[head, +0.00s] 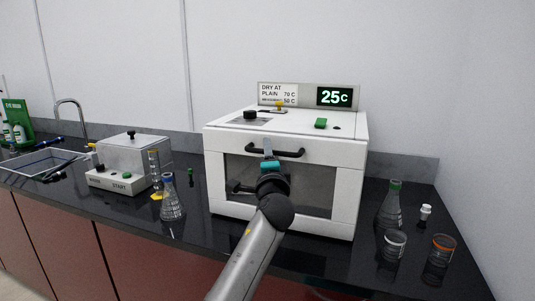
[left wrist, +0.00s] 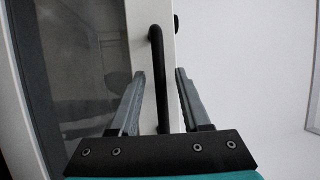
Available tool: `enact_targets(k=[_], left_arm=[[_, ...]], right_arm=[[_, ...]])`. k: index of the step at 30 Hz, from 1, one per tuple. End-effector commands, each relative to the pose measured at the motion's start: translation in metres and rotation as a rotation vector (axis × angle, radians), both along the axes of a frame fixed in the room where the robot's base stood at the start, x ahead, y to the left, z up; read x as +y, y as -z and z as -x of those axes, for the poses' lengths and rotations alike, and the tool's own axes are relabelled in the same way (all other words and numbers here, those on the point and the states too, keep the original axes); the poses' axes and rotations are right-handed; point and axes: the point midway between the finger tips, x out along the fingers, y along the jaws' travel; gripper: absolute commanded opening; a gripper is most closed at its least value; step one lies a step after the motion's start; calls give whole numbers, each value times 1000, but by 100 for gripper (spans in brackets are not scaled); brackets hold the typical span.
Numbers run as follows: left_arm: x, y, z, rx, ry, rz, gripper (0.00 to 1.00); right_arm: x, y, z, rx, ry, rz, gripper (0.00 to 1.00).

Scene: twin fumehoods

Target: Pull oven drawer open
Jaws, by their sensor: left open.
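The white oven (head: 285,122) stands on the black counter with its front drawer (head: 307,185), which has a dark window, closed. A black bar handle (head: 291,153) runs across the top of the drawer front. In the left wrist view the open fingers of my left gripper (left wrist: 159,72) lie on either side of the handle (left wrist: 157,45), with gaps showing between bar and fingers. The wrist hides part of the drawer front in the head view. My right gripper is not in view.
A green-stoppered flask (head: 391,208), a small white bottle (head: 425,212) and two beakers (head: 395,243) (head: 442,247) stand right of the oven. A blue-topped flask (head: 171,198), a cylinder (head: 154,172) and a white START device (head: 130,165) stand left. A temperature sign (head: 309,96) reads 25C.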

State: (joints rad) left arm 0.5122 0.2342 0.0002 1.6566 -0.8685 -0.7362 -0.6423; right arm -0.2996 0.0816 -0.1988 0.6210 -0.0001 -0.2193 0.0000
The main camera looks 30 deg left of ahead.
Motion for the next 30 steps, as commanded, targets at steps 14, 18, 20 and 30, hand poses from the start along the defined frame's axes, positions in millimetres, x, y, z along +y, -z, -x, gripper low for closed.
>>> enact_targets(k=[14,18,20,30], left_arm=[[5,-2,-7,0,0,0,45],[5,-2,-7,0,0,0,29],[5,-2,-7,0,0,0,22],[5,-1,-7,0,0,0,0]], right_arm=[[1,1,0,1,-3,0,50],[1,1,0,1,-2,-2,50],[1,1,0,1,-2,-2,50],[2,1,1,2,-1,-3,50]])
